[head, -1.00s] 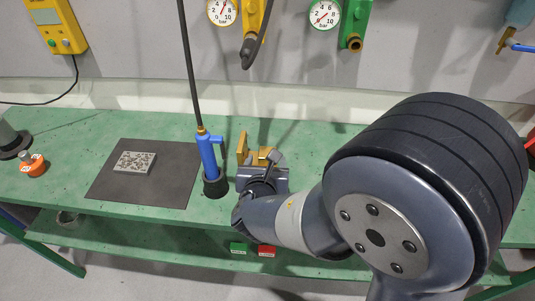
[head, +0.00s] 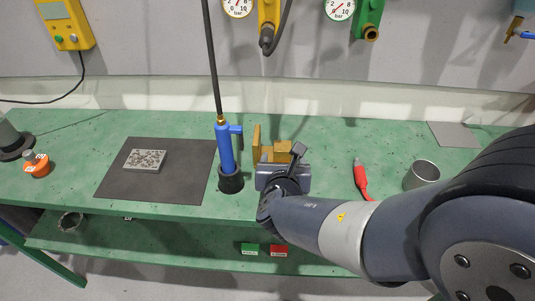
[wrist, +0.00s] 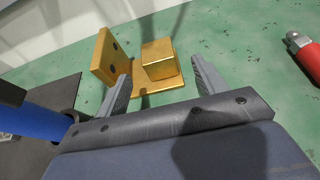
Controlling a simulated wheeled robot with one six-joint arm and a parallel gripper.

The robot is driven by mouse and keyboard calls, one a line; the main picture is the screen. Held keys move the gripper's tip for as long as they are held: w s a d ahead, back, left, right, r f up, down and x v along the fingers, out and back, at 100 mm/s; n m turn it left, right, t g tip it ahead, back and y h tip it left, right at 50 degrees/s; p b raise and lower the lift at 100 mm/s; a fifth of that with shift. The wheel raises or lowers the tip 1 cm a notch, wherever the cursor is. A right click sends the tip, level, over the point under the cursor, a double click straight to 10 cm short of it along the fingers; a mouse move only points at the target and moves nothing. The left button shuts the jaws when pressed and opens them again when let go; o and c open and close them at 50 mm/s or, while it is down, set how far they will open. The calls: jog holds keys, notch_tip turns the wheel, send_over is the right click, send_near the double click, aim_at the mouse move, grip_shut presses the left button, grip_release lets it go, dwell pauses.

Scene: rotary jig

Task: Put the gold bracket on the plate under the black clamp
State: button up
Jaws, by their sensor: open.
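The gold bracket (head: 283,149) stands on the green bench, right of a blue tool. In the wrist view the bracket (wrist: 158,57) shows an upright plate with dark holes, a flat base and a block on it. My gripper (head: 283,166) is open, just in front of the bracket. In the wrist view its fingers (wrist: 159,74) point at the bracket, one toward each side, and hold nothing. My gripper hides the bracket's lower front in the head view. I cannot make out a black clamp with a plate under it.
The blue tool (head: 225,150) stands in a black holder close left of my gripper. A speckled grey block (head: 145,160) lies on a dark mat (head: 180,188). A red-handled tool (head: 361,180) and metal cup (head: 423,173) are to the right. The bench behind the bracket is clear.

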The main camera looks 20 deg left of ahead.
aim_at(282, 152)
jog(key=shift+x, duration=3.6)
jog(key=shift+a+r, duration=0.1)
jog(key=shift+a, duration=0.05)
jog(key=shift+c, duration=0.2)
grip_shut()
notch_tip(282, 152, up, 10)
jog(key=p, duration=0.3)
jog(key=shift+r, duration=0.1)
